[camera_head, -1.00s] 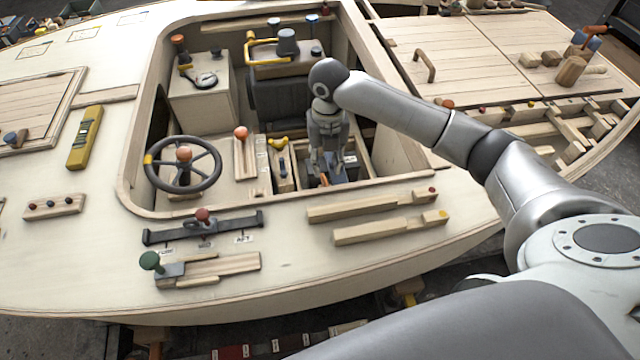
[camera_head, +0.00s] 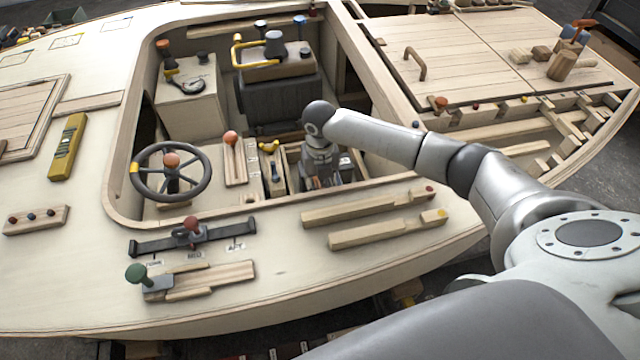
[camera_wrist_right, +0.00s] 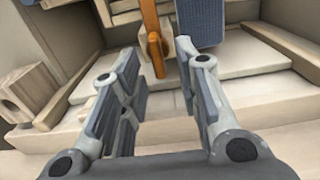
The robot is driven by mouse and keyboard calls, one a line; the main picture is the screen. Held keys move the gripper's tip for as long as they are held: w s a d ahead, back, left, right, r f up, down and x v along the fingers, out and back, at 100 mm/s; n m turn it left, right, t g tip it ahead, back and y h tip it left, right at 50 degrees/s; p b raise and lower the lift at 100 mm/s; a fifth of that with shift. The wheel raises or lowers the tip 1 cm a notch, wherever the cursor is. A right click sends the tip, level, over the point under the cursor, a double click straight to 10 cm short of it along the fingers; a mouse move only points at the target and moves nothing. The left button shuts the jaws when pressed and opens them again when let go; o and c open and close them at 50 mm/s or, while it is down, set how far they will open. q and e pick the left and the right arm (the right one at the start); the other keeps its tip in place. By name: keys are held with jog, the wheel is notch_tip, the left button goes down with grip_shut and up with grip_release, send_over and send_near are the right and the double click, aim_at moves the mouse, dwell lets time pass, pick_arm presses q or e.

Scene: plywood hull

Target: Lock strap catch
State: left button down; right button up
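An orange strap or lever (camera_wrist_right: 152,38) stands beside a small wooden block (camera_wrist_right: 156,52) and a blue-grey box (camera_wrist_right: 200,18) in the right wrist view. I take it for the strap catch, but I cannot tell if it is locked. My right gripper (camera_wrist_right: 158,58) is open and empty, its fingers spread. The orange piece shows between and beyond the fingertips, without clear contact. In the head view my right gripper (camera_head: 318,182) is down inside the cockpit and hides most of that spot. My left gripper is not in view.
The cockpit rim (camera_head: 395,184) surrounds the gripper. A black steering wheel (camera_head: 171,198), a slot with an orange knob (camera_head: 231,140) and a grey slider (camera_head: 275,180) lie to its left. A dark box with a yellow handle (camera_head: 275,95) stands behind. Wooden bars (camera_head: 385,234) lie on the near deck.

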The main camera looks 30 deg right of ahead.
jog(key=shift+f, duration=0.2)
jog(key=shift+c, duration=0.4)
grip_shut()
